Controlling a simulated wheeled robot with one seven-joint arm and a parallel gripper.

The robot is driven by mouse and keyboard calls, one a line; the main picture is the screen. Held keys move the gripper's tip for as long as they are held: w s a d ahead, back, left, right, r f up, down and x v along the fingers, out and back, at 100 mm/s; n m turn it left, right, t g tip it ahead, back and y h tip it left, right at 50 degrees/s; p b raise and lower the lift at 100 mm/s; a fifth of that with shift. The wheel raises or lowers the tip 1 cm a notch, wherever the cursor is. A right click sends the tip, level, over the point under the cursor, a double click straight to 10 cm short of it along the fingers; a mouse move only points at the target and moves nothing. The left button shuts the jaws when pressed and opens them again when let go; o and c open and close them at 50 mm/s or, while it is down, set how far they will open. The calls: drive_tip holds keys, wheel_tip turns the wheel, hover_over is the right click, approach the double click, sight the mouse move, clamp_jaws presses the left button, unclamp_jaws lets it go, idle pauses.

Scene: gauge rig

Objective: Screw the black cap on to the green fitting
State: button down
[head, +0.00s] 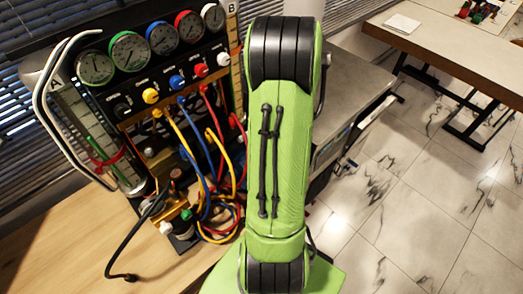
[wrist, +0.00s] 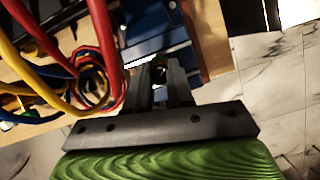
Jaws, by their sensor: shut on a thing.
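My gripper (wrist: 160,75) shows in the wrist view, its dark fingers close together. They are shut on a small dark piece (wrist: 159,70) that looks like the black cap; the fingers hide most of it. In the head view my green arm hides the gripper. A small green fitting (head: 187,214) appears low on the rig, beside the hose bundle. I cannot make out the thread of either.
The gauge panel (head: 160,50) carries several coloured gauges. Yellow, blue and red hoses (head: 215,165) hang in front of it, and red ones (wrist: 105,45) run close left of my gripper. A black hose (head: 122,245) lies on the wooden bench (head: 80,255). Open tiled floor (head: 430,210) is at right.

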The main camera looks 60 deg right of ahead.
drive_tip(key=shift+w+d+r, duration=0.1)
drive_tip(key=shift+d+r, duration=0.05)
drive_tip(key=shift+d, duration=0.1)
drive_tip(key=m+h, duration=0.1)
drive_tip(key=m, duration=0.2)
drive_tip(key=shift+w+a+m+g, duration=0.1)
drive_tip(key=shift+m+g, duration=0.2)
drive_tip(key=shift+m, duration=0.1)
drive_tip(key=shift+p, duration=0.65)
drive_tip(key=shift+m+h+p, duration=0.3)
drive_tip(key=shift+m+p, duration=0.2)
drive_tip(key=shift+p, duration=1.45)
drive_tip(key=shift+p, duration=0.85)
drive_tip(key=c, duration=1.2)
unclamp_jaws()
drive_tip(key=shift+f, duration=0.2)
